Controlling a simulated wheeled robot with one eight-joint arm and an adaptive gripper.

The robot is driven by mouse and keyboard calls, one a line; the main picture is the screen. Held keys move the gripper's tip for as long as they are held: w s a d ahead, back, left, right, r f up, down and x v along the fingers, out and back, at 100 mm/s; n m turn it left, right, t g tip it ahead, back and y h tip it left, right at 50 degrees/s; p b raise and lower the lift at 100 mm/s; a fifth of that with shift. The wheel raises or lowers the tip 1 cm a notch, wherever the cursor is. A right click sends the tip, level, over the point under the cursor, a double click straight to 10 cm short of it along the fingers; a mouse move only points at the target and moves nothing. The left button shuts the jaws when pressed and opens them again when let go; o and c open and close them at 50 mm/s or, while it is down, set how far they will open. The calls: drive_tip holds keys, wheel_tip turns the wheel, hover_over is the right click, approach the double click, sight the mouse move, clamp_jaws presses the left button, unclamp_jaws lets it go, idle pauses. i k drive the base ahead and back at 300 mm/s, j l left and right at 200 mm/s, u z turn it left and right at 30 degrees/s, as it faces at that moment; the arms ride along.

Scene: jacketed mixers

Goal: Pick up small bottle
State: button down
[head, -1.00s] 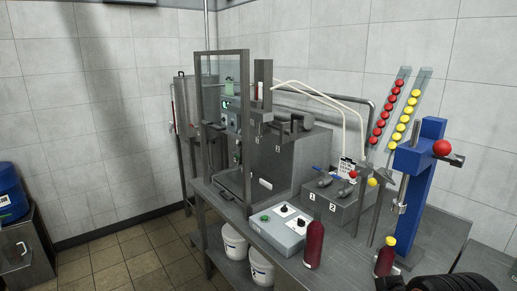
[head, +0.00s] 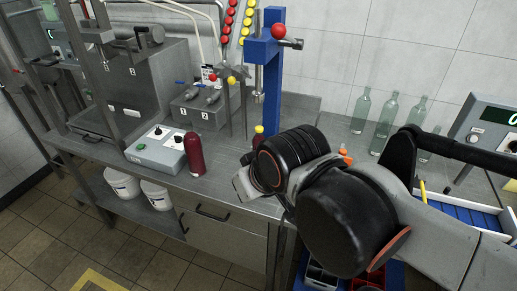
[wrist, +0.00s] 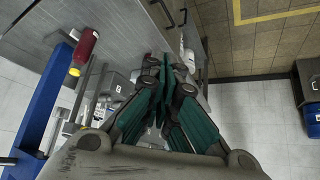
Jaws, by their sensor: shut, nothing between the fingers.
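A dark red bottle (head: 194,155) with no coloured cap stands upright on the steel bench, right of the control box. A second red bottle with a yellow cap (head: 258,132) stands by the blue stand, mostly hidden behind my arm. It also shows in the wrist view (wrist: 86,48), left of the fingers and apart from them. Several clear glass bottles (head: 385,125) stand farther right at the back. I cannot tell which is the small bottle. My gripper (wrist: 162,78) is shut and empty, with its teal fingers together; in the head view my arm mostly hides it.
A grey control box (head: 157,148) and a two-numbered block (head: 205,108) sit on the bench. The blue stand (head: 270,75) rises behind the capped bottle. White buckets (head: 122,183) are on the lower shelf. A blue-lined tray (head: 465,215) lies at the right.

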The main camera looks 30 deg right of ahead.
sight(260, 136)
drive_tip(key=k+l, duration=0.1)
drive_tip(key=l, duration=0.3)
drive_tip(key=k+l+z, duration=0.1)
drive_tip(key=l, duration=0.25)
drive_tip(key=k+l+z, duration=0.1)
drive_tip(key=l, duration=0.3)
drive_tip(key=k+l, duration=0.1)
drive_tip(key=l, duration=0.25)
